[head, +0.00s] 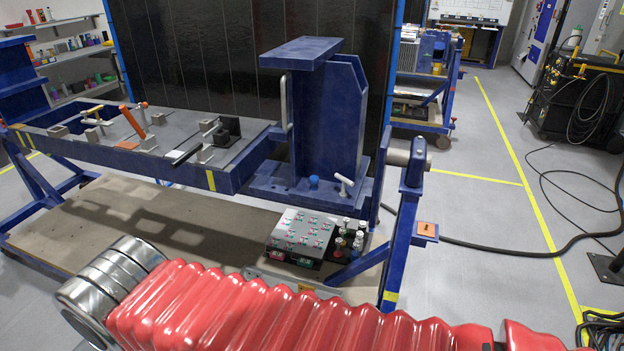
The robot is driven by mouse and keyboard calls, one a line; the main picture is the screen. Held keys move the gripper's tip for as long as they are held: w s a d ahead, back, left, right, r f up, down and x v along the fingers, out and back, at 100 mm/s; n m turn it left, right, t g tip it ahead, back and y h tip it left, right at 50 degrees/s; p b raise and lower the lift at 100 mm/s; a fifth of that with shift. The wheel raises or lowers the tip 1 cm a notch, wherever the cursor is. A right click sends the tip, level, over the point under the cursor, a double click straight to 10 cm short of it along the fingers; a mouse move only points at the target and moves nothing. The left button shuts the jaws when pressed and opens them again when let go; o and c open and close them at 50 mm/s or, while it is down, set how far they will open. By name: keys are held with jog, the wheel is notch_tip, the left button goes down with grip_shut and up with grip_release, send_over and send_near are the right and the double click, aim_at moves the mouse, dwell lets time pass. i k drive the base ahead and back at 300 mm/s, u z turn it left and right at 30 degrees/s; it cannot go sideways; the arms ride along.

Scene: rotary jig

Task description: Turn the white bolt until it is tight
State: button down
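The white bolt (343,184) has a T-shaped head and stands on the blue base plate (275,186) of the jig, at the right of the upright blue bracket (325,110). Its shank and thread are too small to judge, so I cannot tell how tight it is. My arm, in a red ribbed sleeve with a steel joint at its left end, crosses the bottom of the head view. It is apart from the bolt in the picture. My gripper is not in view.
A blue knob (314,182) sits left of the bolt. A grey control box (304,232) with several switches is below. A blue post (401,230) stands at the right. The jig's left frame carries clamps and an orange handle (132,121). The floor at right is mostly clear, with a black cable.

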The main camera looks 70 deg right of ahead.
aim_at(342, 194)
jog(key=z, duration=3.6)
jog(key=k, duration=0.1)
jog(key=z, duration=0.35)
